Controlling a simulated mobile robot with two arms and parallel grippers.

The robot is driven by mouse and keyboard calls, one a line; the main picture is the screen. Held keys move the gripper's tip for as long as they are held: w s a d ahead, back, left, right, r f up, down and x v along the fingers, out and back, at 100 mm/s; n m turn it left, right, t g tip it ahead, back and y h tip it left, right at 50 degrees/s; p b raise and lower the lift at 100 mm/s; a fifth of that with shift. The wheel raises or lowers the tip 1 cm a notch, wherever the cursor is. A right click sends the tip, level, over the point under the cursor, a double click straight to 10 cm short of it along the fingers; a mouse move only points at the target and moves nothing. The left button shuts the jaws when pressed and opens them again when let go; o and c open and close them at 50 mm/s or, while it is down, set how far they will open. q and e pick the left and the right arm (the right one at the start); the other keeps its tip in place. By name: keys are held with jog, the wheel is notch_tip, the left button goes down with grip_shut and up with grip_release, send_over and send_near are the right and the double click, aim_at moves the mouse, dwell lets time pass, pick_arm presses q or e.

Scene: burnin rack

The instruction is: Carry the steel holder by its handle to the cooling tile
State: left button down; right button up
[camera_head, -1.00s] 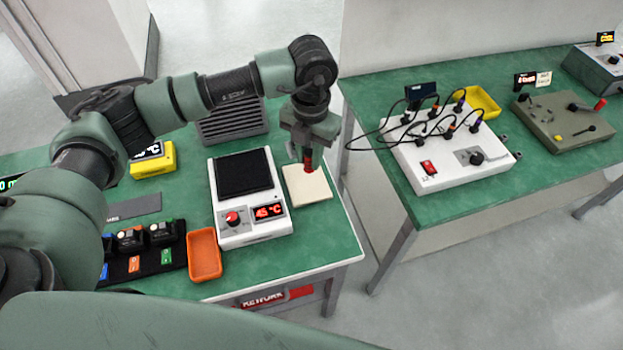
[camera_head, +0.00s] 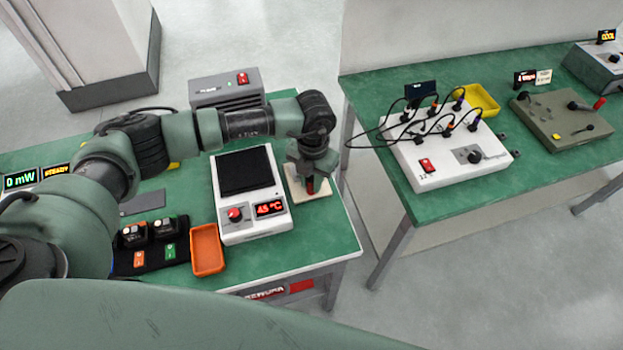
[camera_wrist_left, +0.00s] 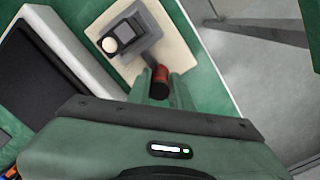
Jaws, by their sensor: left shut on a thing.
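My left gripper (camera_head: 311,186) is shut on the red handle (camera_wrist_left: 160,82) of the steel holder (camera_wrist_left: 148,48). The holder is a small grey piece with a dark square block and a round pale disc on it. In the left wrist view it lies over the cream cooling tile (camera_wrist_left: 175,32); I cannot tell whether it touches the tile. In the head view the gripper hides the holder and most of the tile (camera_head: 325,189). My right gripper is not in view.
A white hotplate (camera_head: 252,232) with a black top, reading 45 °C, stands just left of the tile. An orange tray (camera_head: 207,249) is farther left. A grey vented box (camera_head: 227,92) stands behind. The table's right edge is close to the tile.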

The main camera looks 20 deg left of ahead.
pick_arm(q)
jog(key=shift+f, duration=0.2)
jog(key=c, duration=1.3)
grip_release()
jog(key=shift+o, duration=0.2)
jog(key=shift+r, duration=0.15)
jog(key=shift+r, duration=0.2)
notch_tip(320, 180, up, 12)
jog(key=b, duration=0.3)
jog(key=shift+d, duration=0.15)
jog(key=shift+f, duration=0.1)
